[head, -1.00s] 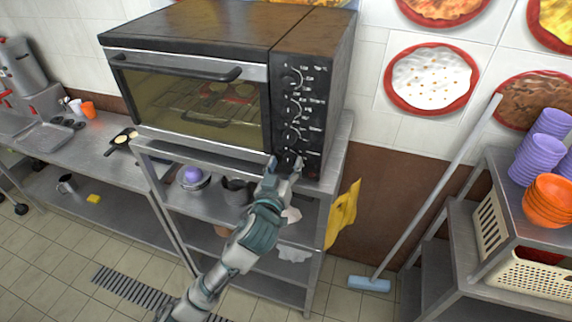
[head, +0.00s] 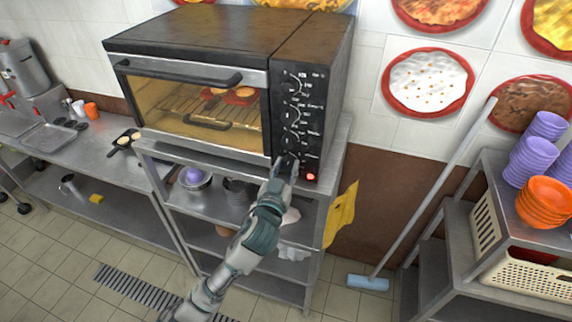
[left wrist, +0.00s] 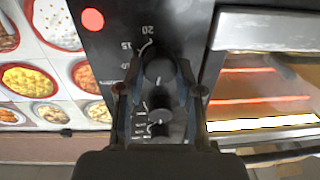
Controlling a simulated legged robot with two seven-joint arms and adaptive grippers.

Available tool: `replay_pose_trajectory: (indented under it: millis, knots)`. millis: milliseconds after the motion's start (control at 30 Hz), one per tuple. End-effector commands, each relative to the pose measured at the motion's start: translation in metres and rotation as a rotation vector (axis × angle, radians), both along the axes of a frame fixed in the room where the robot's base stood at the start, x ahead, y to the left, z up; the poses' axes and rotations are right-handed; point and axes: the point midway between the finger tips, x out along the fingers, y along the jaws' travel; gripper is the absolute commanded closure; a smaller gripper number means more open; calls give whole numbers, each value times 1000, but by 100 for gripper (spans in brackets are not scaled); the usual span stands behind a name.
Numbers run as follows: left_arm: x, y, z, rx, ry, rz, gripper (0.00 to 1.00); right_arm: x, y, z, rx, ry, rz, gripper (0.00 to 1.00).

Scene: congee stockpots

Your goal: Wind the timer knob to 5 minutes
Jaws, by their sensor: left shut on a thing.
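A black oven (head: 195,85) stands on a steel rack, its door shut and its inside lit. Its right-hand panel (head: 298,120) carries several knobs in a column. My left gripper (head: 287,165) is at the lowest one, the timer knob, which it mostly hides in the head view. In the left wrist view the timer knob (left wrist: 160,70) sits between my fingers, which are shut on it. Marks "20" and "15" show beside it; the exact setting cannot be read. A red lamp (head: 311,176) glows beside the knob, also in the left wrist view (left wrist: 92,19). My right gripper is out of view.
Food lies on the rack inside the oven. A yellow cloth (head: 341,215) hangs at the rack's right side. A blue-headed mop (head: 368,282) leans on the wall. A shelf with purple bowls (head: 530,162) and orange bowls (head: 545,202) stands at right.

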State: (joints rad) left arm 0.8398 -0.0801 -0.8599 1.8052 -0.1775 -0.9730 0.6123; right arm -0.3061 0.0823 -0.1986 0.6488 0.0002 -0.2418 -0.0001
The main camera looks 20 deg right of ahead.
Motion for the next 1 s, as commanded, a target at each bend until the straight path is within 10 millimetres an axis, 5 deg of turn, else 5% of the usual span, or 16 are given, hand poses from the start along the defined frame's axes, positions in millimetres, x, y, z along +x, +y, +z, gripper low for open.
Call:
replay_pose_trajectory:
  millis: [500, 1000]
  knots:
    - [0, 0, 2, 317, -214, 3, 99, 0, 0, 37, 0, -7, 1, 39]
    - [0, 0, -1, 413, -279, 3, 99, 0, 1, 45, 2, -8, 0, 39]
